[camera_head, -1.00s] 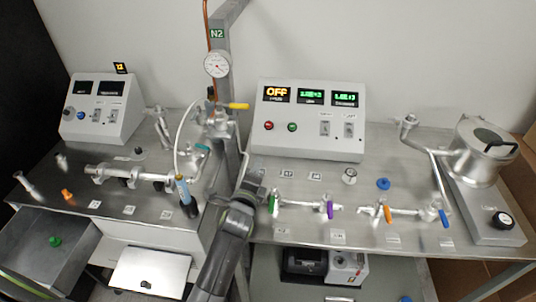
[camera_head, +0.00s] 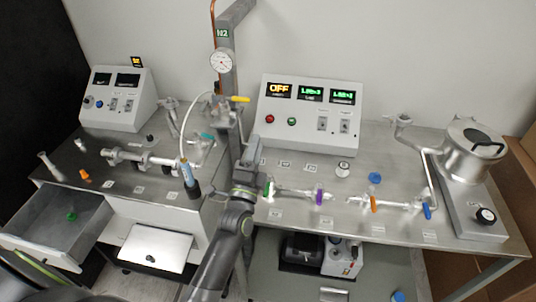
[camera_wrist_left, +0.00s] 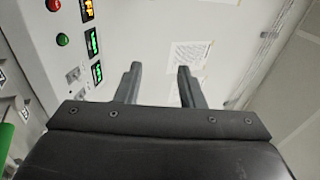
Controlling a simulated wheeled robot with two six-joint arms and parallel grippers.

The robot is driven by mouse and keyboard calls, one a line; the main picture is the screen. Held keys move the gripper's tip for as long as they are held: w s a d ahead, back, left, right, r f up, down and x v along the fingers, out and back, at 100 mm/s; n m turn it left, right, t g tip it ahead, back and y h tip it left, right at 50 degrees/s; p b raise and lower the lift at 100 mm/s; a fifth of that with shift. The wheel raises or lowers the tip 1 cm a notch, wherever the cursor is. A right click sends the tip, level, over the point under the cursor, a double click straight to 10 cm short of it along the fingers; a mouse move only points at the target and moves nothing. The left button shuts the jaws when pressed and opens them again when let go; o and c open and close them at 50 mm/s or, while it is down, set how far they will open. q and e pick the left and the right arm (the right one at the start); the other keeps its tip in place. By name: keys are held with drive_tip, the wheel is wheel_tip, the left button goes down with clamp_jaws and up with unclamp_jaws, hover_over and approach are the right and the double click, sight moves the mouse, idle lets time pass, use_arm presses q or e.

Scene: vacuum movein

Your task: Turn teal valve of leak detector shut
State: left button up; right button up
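The teal valve is not in the wrist view. My right gripper is not in view.
The grey N2 post (camera_head: 228,60) carries a gauge (camera_head: 221,62) and a yellow handle (camera_head: 240,99) near my left gripper. The control box (camera_head: 308,115) stands right of it. An open drawer (camera_head: 52,226) juts out at lower left.

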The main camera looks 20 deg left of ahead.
use_arm(q)
drive_tip(key=shift+w+d+r+n, duration=0.25)
drive_tip(key=shift+d+r+n, duration=0.15)
drive_tip(key=shift+d+r, duration=0.1)
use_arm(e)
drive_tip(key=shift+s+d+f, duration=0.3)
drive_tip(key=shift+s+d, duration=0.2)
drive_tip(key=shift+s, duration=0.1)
use_arm(q)
drive_tip(key=shift+a, duration=0.1)
drive_tip(key=shift+c, duration=0.4)
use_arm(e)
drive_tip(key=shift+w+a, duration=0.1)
